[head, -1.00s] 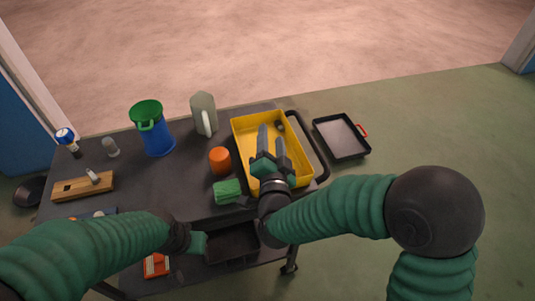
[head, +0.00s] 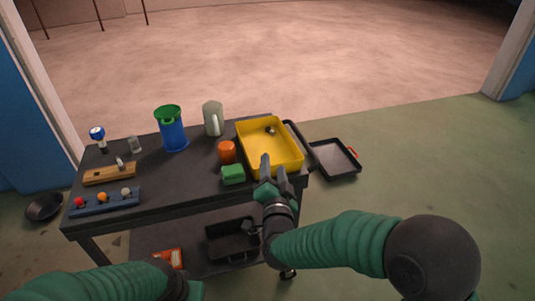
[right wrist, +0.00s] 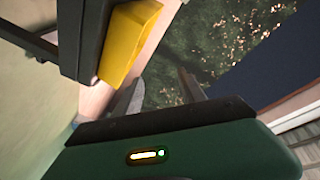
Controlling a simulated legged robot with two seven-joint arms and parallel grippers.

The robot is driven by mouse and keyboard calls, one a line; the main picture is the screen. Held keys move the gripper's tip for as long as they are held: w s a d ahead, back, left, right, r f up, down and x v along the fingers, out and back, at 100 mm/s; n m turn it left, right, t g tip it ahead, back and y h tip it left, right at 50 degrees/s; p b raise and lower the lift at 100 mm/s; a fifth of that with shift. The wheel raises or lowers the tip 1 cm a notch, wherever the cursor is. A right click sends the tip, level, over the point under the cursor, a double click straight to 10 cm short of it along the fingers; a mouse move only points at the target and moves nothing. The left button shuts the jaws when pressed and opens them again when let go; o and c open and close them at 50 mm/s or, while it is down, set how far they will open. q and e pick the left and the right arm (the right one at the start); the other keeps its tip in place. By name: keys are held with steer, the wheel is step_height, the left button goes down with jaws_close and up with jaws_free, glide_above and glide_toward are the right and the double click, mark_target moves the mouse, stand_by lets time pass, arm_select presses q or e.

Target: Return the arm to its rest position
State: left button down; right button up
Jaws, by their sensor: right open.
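My right gripper (head: 273,172) is open, with its two fingers pointing away from me at the near edge of the yellow tray (head: 287,170). No object shows between the fingers. In the right wrist view the open fingers (right wrist: 158,92) are apart and empty, with the yellow tray (right wrist: 128,42) beyond them at upper left. My left arm shows only at the bottom left of the head view, and its gripper (head: 194,290) is mostly cut off. A small dark item (head: 270,130) lies in the yellow tray.
A black pan (head: 335,159) is at right. The floor at right is mostly clear.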

steer(key=shift+w+f, duration=0.1)
steer(key=shift+w, duration=0.05)
steer(key=s+d+f+n+g+y, duration=0.1)
steer(key=s+d+f+n+g, duration=0.55)
steer(key=f, duration=0.35)
steer(key=s+d+f+n+g+h, duration=0.1)
steer(key=s+d+f+g, duration=0.25)
steer(key=s, duration=0.35)
steer(key=s+d+f+g, duration=0.2)
steer(key=s+d, duration=0.3)
steer(key=s, duration=0.2)
steer(key=s+d+f+n+g+h, duration=0.1)
steer(key=s+d+f+g, duration=0.2)
steer(key=s, duration=0.4)
step_height(320, 180, up, 20)
steer(key=d+p, duration=0.1)
steer(key=p, duration=1.8)
steer(key=shift+s+d+r+p, duration=0.2)
steer(key=shift+s+d+p, duration=0.05)
steer(key=shift+d+p, duration=0.1)
